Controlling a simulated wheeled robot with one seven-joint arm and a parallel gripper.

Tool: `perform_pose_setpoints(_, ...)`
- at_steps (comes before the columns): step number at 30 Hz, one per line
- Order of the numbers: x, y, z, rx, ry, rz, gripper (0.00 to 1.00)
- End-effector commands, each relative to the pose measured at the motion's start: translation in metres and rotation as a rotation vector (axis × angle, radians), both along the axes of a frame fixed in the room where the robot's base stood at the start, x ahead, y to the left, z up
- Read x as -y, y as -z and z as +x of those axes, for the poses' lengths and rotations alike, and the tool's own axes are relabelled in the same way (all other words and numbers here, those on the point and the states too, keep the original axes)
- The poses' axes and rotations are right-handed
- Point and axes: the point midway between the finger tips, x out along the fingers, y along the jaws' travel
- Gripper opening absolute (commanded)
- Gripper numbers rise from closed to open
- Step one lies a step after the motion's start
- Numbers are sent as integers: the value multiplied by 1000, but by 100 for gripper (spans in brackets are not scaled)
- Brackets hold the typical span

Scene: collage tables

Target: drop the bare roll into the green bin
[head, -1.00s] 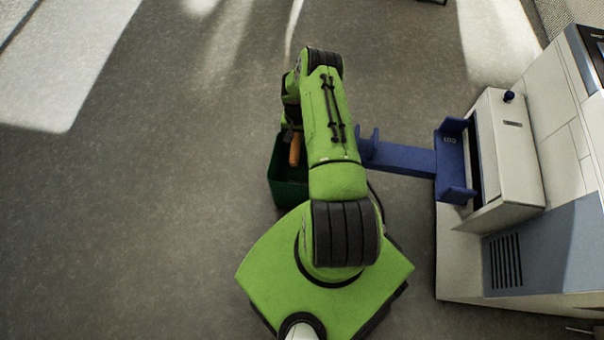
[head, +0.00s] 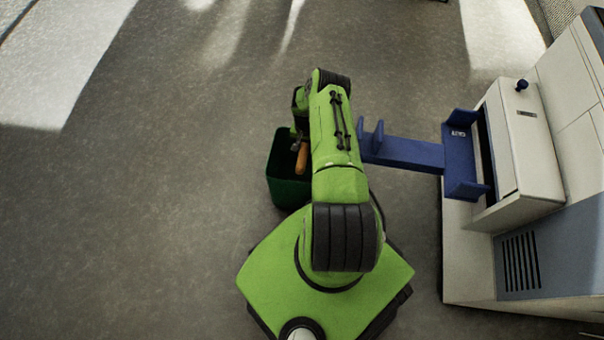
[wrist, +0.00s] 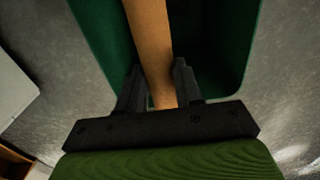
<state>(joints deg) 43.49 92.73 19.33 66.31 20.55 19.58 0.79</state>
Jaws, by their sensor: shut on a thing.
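The bare roll is a plain brown-orange tube (head: 302,158), seen in the head view beside my green arm. It also shows in the wrist view (wrist: 150,45), running up the picture from between my fingers. My gripper (wrist: 157,88) is shut on the roll near its lower end in that view. The green bin (head: 283,190) stands on the floor just left of my arm. In the wrist view the bin (wrist: 225,60) lies behind and around the roll, so the roll is over its opening. My arm hides the bin's right side in the head view.
A blue cradle (head: 405,152) sticks out from a white and grey machine (head: 530,150) on the right, reaching close to my arm. Open grey floor (head: 150,220) lies to the left.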

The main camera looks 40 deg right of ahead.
Motion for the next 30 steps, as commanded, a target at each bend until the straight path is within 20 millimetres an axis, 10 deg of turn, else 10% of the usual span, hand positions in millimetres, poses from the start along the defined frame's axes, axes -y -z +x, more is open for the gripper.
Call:
perform_pose_setpoints(7, 0, -1, 0, 0, 0, 0, 65)
perform_pose_setpoints(17, 0, -9, 0, 1, -1, -1, 65)
perform_pose_setpoints(30, 0, -127, 0, 1, -1, -2, 65)
